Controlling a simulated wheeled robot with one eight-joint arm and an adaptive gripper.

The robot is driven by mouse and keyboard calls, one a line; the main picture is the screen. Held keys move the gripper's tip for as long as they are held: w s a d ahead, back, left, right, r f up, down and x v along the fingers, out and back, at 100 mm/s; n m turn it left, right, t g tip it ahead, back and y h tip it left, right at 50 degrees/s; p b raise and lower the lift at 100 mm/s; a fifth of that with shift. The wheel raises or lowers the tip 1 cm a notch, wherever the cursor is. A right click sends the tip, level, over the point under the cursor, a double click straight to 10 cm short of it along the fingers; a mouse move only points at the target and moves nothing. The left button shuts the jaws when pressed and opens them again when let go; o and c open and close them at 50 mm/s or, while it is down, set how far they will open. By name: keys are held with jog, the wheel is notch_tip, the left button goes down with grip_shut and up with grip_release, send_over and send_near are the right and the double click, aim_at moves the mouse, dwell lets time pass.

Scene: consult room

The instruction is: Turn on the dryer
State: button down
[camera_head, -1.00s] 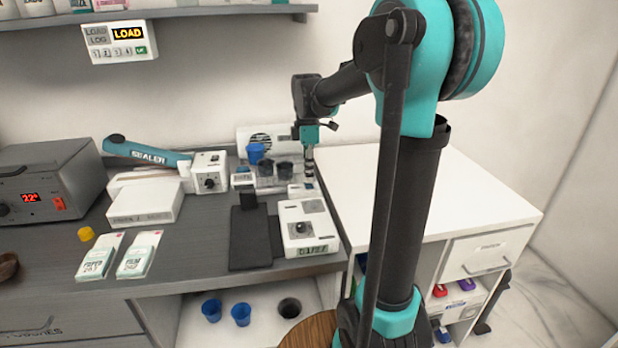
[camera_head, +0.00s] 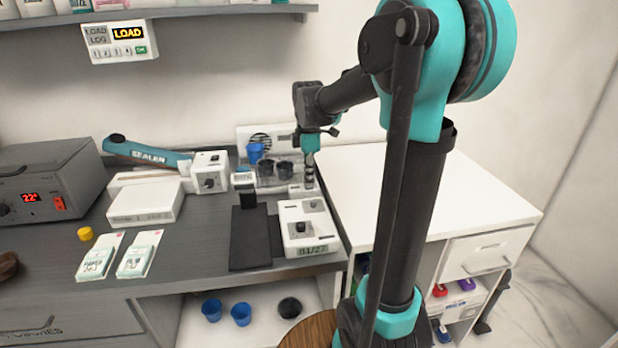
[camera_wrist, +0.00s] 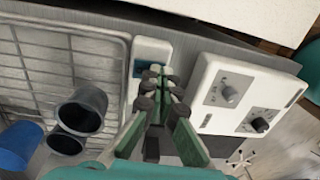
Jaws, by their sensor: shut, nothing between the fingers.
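A white unit with a round fan grille (camera_head: 261,141) stands against the wall at the back of the counter, with a wire rack holding cups in front of it; I take it for the dryer. A small white box with a teal panel (camera_wrist: 143,66) sits at the rack's right end in the wrist view, with a small pale knob on it. My gripper (camera_head: 309,184) points down at the rack's right end. In the wrist view my gripper (camera_wrist: 160,84) has its fingertips close together, empty, just by the pale knob; I cannot tell whether they touch it.
A white device with two knobs (camera_wrist: 240,100) is close to the right of my fingers. Dark cups (camera_wrist: 80,110) and a blue cup (camera_wrist: 15,148) stand on the rack at left. A sealer (camera_head: 150,153) and a grey box reading 22° (camera_head: 50,180) are farther left. The white cabinet top (camera_head: 365,200) is clear.

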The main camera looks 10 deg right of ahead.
jog(key=shift+w, duration=0.1)
jog(key=shift+w+r, duration=0.2)
jog(key=shift+w, duration=0.45)
jog(key=shift+r, duration=0.1)
jog(key=shift+r, duration=0.35)
notch_tip(320, 180, up, 13)
jog(key=s, duration=0.1)
jog(key=shift+s, duration=0.35)
